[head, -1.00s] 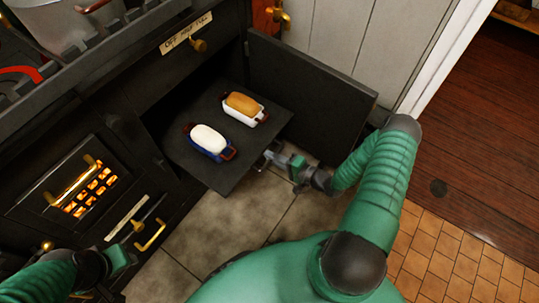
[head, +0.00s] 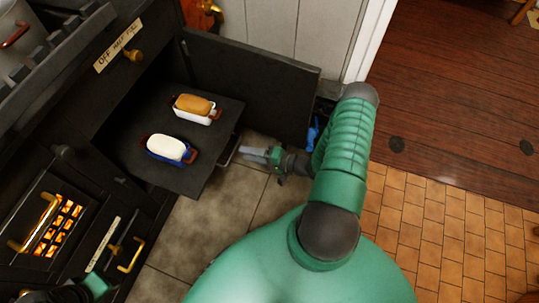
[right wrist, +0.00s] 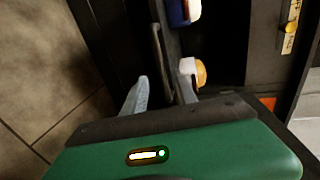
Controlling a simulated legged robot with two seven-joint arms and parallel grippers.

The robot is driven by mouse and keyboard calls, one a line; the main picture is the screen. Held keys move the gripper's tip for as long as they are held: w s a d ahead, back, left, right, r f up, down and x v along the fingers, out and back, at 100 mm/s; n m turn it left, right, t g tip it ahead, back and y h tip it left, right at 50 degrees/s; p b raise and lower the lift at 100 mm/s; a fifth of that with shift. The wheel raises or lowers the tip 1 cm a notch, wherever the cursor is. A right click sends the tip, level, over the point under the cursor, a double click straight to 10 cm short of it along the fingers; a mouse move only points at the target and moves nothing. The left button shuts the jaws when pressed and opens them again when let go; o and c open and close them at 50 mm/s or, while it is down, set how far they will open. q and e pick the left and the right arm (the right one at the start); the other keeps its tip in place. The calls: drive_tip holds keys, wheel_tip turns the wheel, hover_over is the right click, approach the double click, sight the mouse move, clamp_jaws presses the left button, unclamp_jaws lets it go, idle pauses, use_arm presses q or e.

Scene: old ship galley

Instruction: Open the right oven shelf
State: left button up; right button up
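The right oven's door (head: 265,85) stands open. Its dark shelf (head: 205,175) sticks out of the oven, bearing a blue dish with a white loaf (head: 168,148) and a white dish with a brown loaf (head: 195,106). A metal handle (head: 230,151) is on the shelf's front edge. My right gripper (head: 252,154) is just in front of this handle, fingers spread and empty. The right wrist view shows the fingers apart, near the dark handle bar (right wrist: 160,60); contact cannot be told there. My left gripper (head: 97,286) is at the bottom left, fingers hidden.
A stove with a glowing grate (head: 58,228) and brass handles stands at left. A labelled knob (head: 135,55) is above the open oven. Tiled floor (head: 425,230) lies free at right, with dark planks (head: 450,90) beyond.

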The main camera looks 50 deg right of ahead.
drive_tip(key=p+v, duration=0.2)
drive_tip(key=v, duration=0.8)
drive_tip(key=shift+s+d, duration=0.15)
drive_tip(key=shift+s, duration=0.25)
